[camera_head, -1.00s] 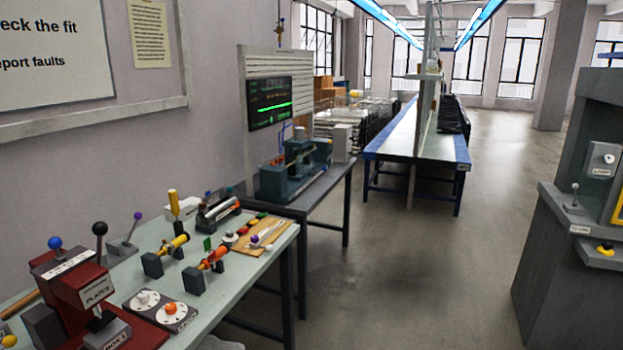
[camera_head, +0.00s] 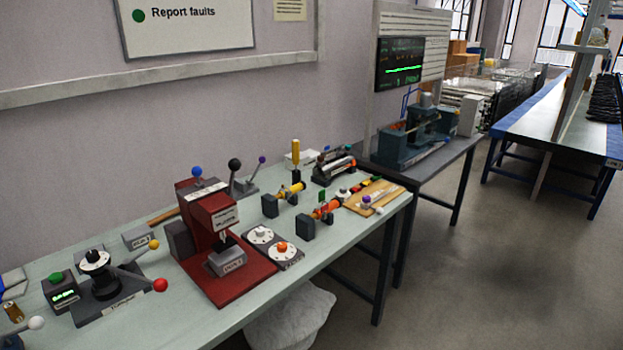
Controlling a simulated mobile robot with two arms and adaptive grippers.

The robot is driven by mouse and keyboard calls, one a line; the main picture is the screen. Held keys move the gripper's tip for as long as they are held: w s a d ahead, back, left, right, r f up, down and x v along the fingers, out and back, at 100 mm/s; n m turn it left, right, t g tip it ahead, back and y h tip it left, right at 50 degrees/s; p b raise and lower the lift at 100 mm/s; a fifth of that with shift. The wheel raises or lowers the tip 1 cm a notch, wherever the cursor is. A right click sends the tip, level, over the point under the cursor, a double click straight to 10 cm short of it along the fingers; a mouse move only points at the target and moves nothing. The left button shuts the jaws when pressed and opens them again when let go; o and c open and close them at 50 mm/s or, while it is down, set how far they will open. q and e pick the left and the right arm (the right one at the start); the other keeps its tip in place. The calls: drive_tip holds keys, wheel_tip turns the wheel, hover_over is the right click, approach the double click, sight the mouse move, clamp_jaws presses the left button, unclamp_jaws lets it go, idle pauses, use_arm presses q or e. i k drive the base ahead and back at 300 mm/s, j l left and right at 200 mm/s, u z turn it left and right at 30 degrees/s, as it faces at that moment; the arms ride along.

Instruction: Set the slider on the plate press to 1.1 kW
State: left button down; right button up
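A red press (camera_head: 207,218) stands on the light green workbench (camera_head: 330,262), left of the picture's middle. Its front label is too small to read for sure now; in the earlier frame it looks like "PLATES". A blue ball knob (camera_head: 197,172) shows at its top and a black ball knob (camera_head: 235,164) just behind its right side. A grey block with a label (camera_head: 227,261) sits on its red base. I cannot make out a slider or a kW scale. Neither of my grippers is in view.
A panel with a white and an orange dial (camera_head: 272,246) lies right of the press. A black device with red and yellow knobbed levers (camera_head: 103,275) stands left. A white bag (camera_head: 290,322) is under the bench. Open floor (camera_head: 480,285) lies right.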

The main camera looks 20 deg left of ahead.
sight(197, 171)
drive_tip(key=u, duration=1.3)
